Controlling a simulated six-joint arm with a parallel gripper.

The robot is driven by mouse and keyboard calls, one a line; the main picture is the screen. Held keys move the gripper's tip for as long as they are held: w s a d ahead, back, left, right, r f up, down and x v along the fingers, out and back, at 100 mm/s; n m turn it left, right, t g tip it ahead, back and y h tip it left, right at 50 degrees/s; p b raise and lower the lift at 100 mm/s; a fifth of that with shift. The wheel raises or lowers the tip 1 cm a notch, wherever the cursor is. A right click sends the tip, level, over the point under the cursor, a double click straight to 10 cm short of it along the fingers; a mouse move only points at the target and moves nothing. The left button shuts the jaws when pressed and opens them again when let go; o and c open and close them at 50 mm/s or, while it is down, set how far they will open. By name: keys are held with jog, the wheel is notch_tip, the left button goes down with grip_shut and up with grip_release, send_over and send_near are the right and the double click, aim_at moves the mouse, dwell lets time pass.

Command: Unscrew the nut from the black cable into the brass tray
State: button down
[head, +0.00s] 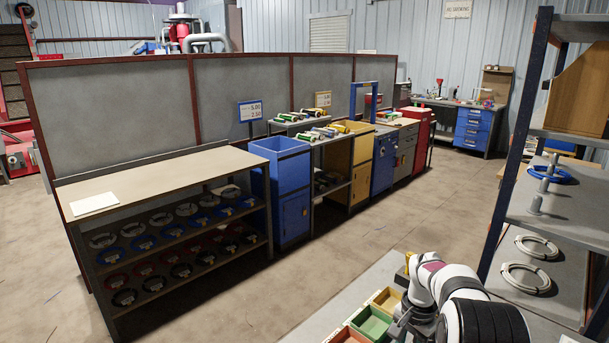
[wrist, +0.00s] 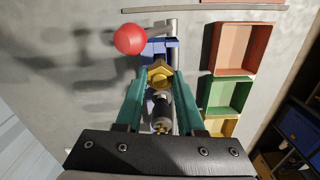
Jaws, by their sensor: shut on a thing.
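In the wrist view my gripper (wrist: 160,77) has its two teal fingers closed on a brass-coloured hex nut (wrist: 158,74). The black cable (wrist: 161,107) lies between the fingers below the nut, with bright metal ends of its core showing toward the palm. A blue vise (wrist: 158,49) with a red ball (wrist: 130,38) sits just beyond the nut. I cannot tell how far the nut is on its thread. The yellow brass tray (wrist: 221,127) is right of the fingers, partly hidden by my gripper. In the head view the brass tray (head: 388,299) shows beside my arm.
A green tray (wrist: 226,95) and a red-brown tray (wrist: 239,48) line up with the brass tray. The grey bench (wrist: 75,75) left of the vise is clear. A shelf rack (head: 545,200) with cable coils stands right of my arm. Benches and bins stand farther off.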

jog(key=n, duration=0.9)
jog(key=shift+n, duration=0.3)
jog(key=n, duration=0.5)
jog(key=shift+n, duration=0.4)
jog(key=n, duration=0.4)
jog(key=shift+n, duration=0.4)
jog(key=shift+c, duration=2.2)
grip_release()
